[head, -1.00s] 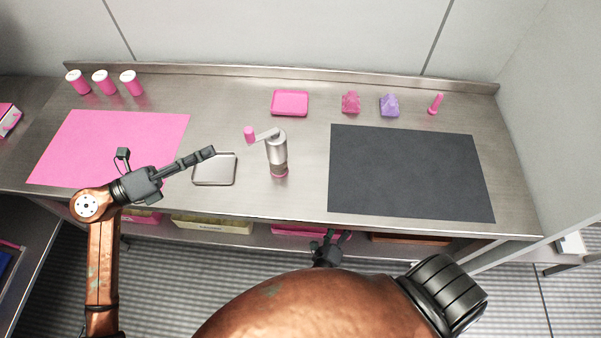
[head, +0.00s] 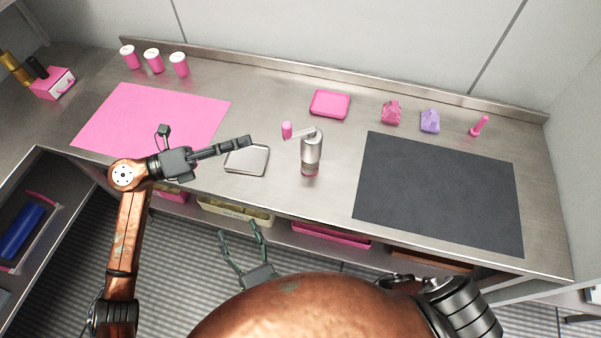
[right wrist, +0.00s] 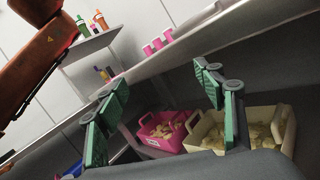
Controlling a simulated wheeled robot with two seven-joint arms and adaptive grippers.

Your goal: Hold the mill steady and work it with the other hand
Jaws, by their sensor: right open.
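The mill (head: 311,148) stands upright on the steel counter, a silver cylinder with a pinkish band near its base. Its crank reaches left from the top to a pink knob (head: 287,130). My left gripper (head: 249,141) is left of the mill, pointing at it above the small steel tray, apart from the mill and holding nothing visible. Its fingers overlap edge-on, so their gap is hidden. My right gripper (head: 238,228) is open and empty, low in front of the counter's front edge. Its spread fingers also show in the right wrist view (right wrist: 160,75); the mill is not visible there.
A steel tray (head: 247,160) lies left of the mill. A pink mat (head: 150,115) and dark mat (head: 440,195) flank them. Pink tray (head: 330,104), bags and shakers stand at the back. Bins, including a cream bin (right wrist: 205,135), sit under the counter, near my right gripper.

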